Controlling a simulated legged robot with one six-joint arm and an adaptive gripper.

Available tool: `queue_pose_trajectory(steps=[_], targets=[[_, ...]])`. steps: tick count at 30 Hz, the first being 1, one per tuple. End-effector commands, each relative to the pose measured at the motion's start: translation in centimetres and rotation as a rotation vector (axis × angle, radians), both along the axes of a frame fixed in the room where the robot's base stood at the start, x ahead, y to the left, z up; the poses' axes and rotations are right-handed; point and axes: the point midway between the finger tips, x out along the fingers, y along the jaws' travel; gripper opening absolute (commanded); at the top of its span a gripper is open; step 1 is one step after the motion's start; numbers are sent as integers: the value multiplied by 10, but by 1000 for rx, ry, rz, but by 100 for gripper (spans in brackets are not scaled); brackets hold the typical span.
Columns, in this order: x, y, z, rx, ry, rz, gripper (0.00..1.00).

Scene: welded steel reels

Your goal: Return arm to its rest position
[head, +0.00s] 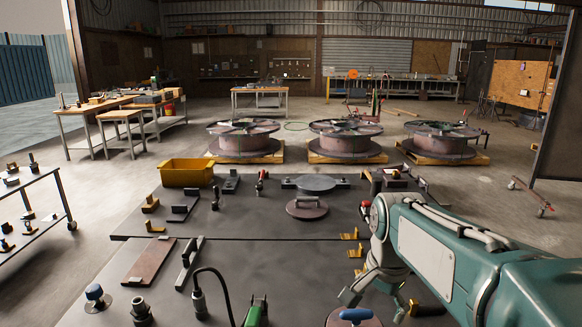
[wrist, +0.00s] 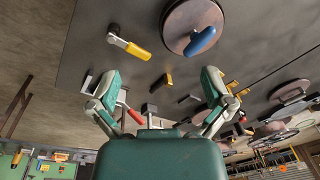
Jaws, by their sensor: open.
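My arm (head: 440,250), teal with a pale plate, reaches in from the lower right of the head view and bends down at its wrist. My gripper (head: 372,292) hangs over the right part of the dark steel worktable (head: 240,275). In the wrist view my gripper (wrist: 160,88) has its two teal fingers spread wide, with nothing held between them. A blue-handled piece (wrist: 202,40) on a round disc (wrist: 180,22) lies beyond the right finger. A yellow-handled tool (wrist: 130,43) lies beyond the left finger.
A yellow bin (head: 186,173), a round plate stack (head: 307,208) and several clamps and brackets occupy the table. A green tool (head: 256,312) lies at its front edge. Three reels (head: 345,140) stand on pallets behind. A cart (head: 30,215) stands left.

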Motion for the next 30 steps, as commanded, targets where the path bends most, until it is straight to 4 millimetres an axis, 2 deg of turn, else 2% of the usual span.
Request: queue_pose_trajectory(steps=[1,9,21,27,30], targets=[[-11,0,3,-5,-21,42,100],[-59,1,10,-51,-132,288,100],[-127,2,-2,-169,-284,643,100],[-151,2,-14,-232,-339,784,100],[-156,2,-17,-250,-352,818,100]])
